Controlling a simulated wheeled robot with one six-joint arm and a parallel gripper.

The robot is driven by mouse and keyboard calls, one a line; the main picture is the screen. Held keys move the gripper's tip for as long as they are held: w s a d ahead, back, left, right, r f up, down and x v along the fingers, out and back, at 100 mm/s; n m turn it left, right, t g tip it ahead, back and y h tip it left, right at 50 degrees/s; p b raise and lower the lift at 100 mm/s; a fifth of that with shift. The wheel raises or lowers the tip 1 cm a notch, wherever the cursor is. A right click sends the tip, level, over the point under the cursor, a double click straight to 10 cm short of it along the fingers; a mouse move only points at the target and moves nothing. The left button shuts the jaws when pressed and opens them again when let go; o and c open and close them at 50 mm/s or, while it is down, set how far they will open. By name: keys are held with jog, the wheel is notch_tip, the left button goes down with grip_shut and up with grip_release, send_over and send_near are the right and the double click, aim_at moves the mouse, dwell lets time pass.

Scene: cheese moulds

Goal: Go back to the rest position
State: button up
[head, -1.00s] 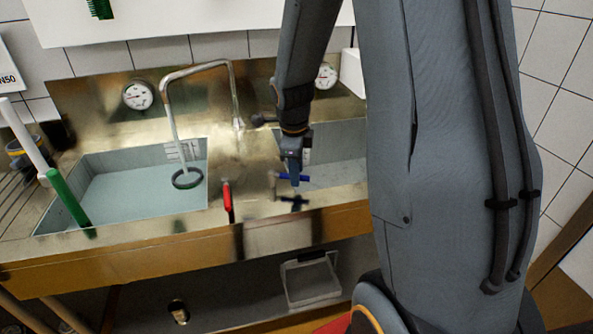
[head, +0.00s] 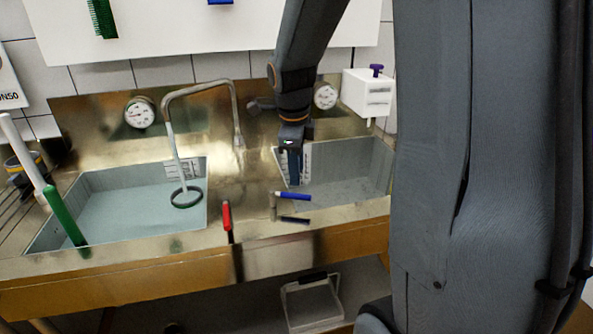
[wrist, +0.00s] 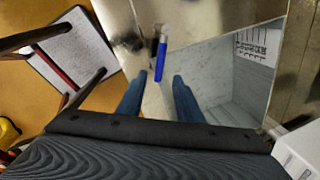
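My gripper (head: 295,170) hangs from my arm over the left part of the right basin (head: 345,190) of the steel sink. In the wrist view my gripper (wrist: 157,98) shows two dark blue fingers, spread apart, with nothing held between them. The blue handle (head: 294,196) sits on the sink's front ledge, just below my gripper in the head view. In the wrist view the blue handle (wrist: 161,62) stands beyond the fingertips, apart from them.
A red handle (head: 227,215) stands on the ledge to the left. A white box (head: 367,93) hangs at the back right.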

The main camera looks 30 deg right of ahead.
jog(key=s+a+f+n, duration=0.2)
jog(key=s+n, duration=0.3)
jog(key=n, duration=0.3)
jog(key=s+a+f+n, duration=0.2)
jog(key=s+a+n, duration=0.2)
jog(key=n, duration=0.4)
jog(key=s+a+f+n+y, duration=0.1)
jog(key=s+a+n, duration=0.3)
jog(key=n, duration=0.5)
jog(key=shift+s+f, duration=0.6)
jog(key=shift+s, duration=0.35)
